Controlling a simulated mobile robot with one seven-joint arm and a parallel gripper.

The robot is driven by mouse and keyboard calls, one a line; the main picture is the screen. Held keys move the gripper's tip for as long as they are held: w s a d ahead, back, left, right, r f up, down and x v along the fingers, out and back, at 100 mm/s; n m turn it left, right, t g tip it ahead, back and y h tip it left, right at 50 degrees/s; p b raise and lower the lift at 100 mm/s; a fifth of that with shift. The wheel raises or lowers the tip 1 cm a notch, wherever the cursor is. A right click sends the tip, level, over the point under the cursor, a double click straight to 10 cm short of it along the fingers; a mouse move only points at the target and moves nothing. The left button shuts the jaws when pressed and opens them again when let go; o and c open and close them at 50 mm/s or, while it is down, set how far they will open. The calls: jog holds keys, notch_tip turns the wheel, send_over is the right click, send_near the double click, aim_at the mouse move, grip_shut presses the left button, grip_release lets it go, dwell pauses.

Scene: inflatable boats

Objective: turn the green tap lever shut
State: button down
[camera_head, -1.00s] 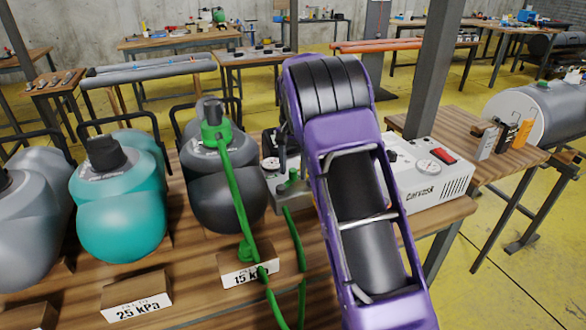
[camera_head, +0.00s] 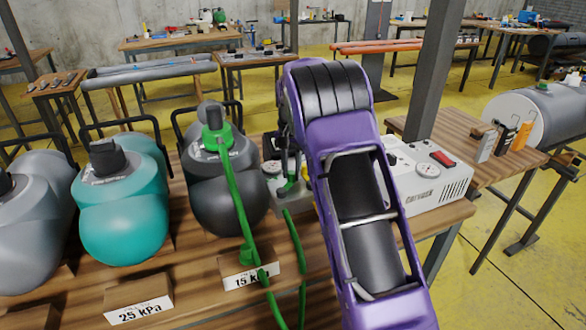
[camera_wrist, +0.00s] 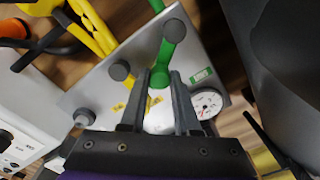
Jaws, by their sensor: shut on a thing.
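The green tap lever (camera_wrist: 170,45) stands out from a grey valve panel (camera_wrist: 205,65) in the wrist view. It has a round dark grey knob at its far end. My gripper (camera_wrist: 161,76) is shut on the lever near its lower end, with one dark finger on each side. In the head view the panel (camera_head: 286,201) sits on the bench right of the dark grey boat, with a bit of the green lever (camera_head: 289,184) showing. My purple arm hides much of the panel and the gripper there.
A small round gauge (camera_wrist: 207,103) is close right of my fingers. Yellow tubes (camera_wrist: 90,25) lie at upper left. A white pump box (camera_head: 430,180) stands right of my arm. A green hose (camera_head: 237,195) hangs from the dark boat (camera_head: 215,190) across the bench front.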

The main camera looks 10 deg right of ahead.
jog(key=shift+w+a+r+n+p, duration=0.1)
jog(key=shift+w+a+n+p, duration=0.15)
jog(key=shift+n+p, duration=0.3)
jog(key=shift+w+a+r+n+p, duration=0.1)
jog(key=shift+a+n+p, duration=0.1)
jog(key=shift+n+p, duration=0.35)
jog(key=n, duration=0.1)
jog(key=a+n+p, duration=0.1)
jog(key=n, duration=0.1)
jog(key=shift+w+a, duration=0.1)
jog(key=shift+w, duration=0.15)
jog(key=a+n+p, duration=0.1)
jog(key=n, duration=0.2)
jog(key=shift+w+a+f, duration=0.1)
jog(key=shift+w+a, duration=0.05)
jog(key=shift+a, duration=0.05)
jog(key=shift+a+n+p, duration=0.45)
jog(key=shift+a+n, duration=0.1)
jog(key=shift+n, duration=0.65)
jog(key=c, duration=0.6)
grip_release()
jog(key=shift+f, duration=0.1)
notch_tip(320, 180, up, 18)
jog(key=shift+f+p, duration=0.25)
jog(key=shift+p, duration=0.6)
